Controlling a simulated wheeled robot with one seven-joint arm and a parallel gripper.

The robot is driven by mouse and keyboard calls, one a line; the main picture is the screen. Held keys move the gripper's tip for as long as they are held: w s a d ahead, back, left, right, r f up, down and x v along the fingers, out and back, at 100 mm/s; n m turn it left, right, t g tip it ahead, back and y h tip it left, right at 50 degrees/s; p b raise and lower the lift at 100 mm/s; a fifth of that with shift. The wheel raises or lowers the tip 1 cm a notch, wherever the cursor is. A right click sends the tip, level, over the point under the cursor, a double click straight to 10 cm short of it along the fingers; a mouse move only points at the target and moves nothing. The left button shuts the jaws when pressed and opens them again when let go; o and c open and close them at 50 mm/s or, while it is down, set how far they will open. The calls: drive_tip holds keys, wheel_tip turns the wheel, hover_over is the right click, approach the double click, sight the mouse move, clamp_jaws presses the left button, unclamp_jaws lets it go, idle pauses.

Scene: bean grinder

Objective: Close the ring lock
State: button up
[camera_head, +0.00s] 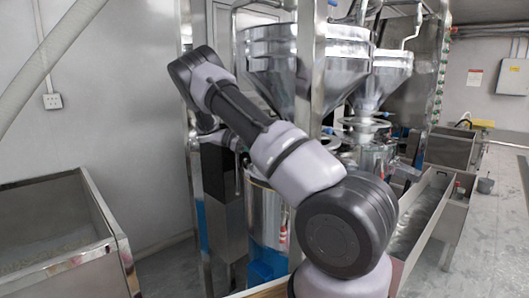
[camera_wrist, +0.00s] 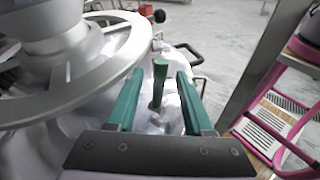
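In the wrist view, a short upright post with a green grip (camera_wrist: 160,76), perhaps the ring lock's handle, stands on the grinder's shiny metal body (camera_wrist: 150,112). My gripper (camera_wrist: 160,73) is open, with one green finger on each side of this grip. Gaps show on both sides, and I see no finger touching it. The ring lock itself is not clearly identifiable. In the head view, my arm reaches behind a metal post toward the grinders, and my gripper is hidden there.
A large grey handwheel (camera_wrist: 72,72) lies close to the left of my gripper. A black handle (camera_wrist: 188,52) is beyond it. A metal post (camera_wrist: 268,55) and a pink frame (camera_wrist: 298,125) stand at right. Steel hoppers (camera_head: 270,58) and a metal bin (camera_head: 75,255) show in the head view.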

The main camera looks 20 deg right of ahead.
drive_tip(key=v, duration=1)
drive_tip(key=shift+w+a, duration=0.25)
drive_tip(key=shift+a, duration=0.05)
drive_tip(key=shift+r, duration=0.1)
